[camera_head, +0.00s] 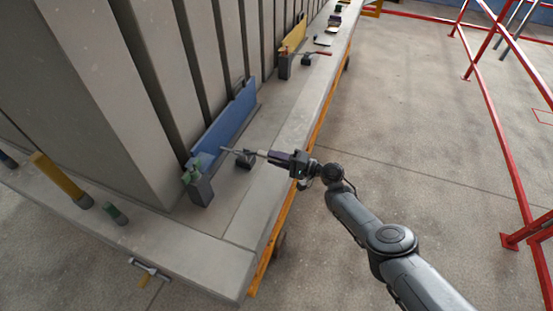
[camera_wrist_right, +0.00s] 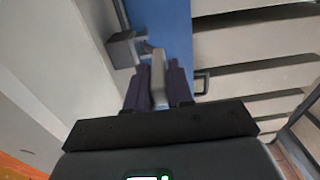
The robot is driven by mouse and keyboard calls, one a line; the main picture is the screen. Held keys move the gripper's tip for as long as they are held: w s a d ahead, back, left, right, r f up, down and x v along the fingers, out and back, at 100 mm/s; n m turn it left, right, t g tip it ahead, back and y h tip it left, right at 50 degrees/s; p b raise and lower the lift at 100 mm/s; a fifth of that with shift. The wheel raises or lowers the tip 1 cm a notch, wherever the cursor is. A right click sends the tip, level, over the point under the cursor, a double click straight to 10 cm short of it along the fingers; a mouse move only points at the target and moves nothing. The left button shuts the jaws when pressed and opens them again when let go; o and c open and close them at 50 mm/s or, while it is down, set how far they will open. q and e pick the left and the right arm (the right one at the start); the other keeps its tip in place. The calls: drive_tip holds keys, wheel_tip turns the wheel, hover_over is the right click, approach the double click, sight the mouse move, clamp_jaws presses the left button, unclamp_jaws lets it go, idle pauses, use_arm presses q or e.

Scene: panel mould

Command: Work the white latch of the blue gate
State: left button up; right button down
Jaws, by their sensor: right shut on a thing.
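The blue gate (camera_head: 226,122) is a long blue panel standing along the foot of the grey ribbed wall. It also shows in the right wrist view (camera_wrist_right: 168,22). The white latch (camera_head: 232,150) looks like a light grey-white lever beside a small dark block (camera_head: 245,161), its far end close to the gate. My right gripper (camera_head: 268,154) is shut on the latch's outer end. In the right wrist view the latch (camera_wrist_right: 158,75) lies between the two dark purple fingers, which hide part of it. My left gripper is in neither view.
A dark post with a green top (camera_head: 200,188) stands at the gate's near end. A yellow gate (camera_head: 294,36) with a red lever (camera_head: 320,53) stands farther along the ledge. Floor to the right is open up to red rails (camera_head: 495,120).

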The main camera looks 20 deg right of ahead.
drive_tip(key=c, duration=1.1)
unclamp_jaws()
drive_tip(key=shift+f, duration=0.1)
drive_tip(key=shift+s+d+p, duration=0.25)
drive_tip(key=shift+d+p, duration=0.15)
drive_tip(key=shift+d, duration=0.05)
drive_tip(key=p+v, duration=0.2)
drive_tip(key=v, duration=0.7)
drive_tip(key=shift+s+d+p, duration=0.25)
drive_tip(key=shift+s+p, duration=0.1)
drive_tip(key=shift+p, duration=0.05)
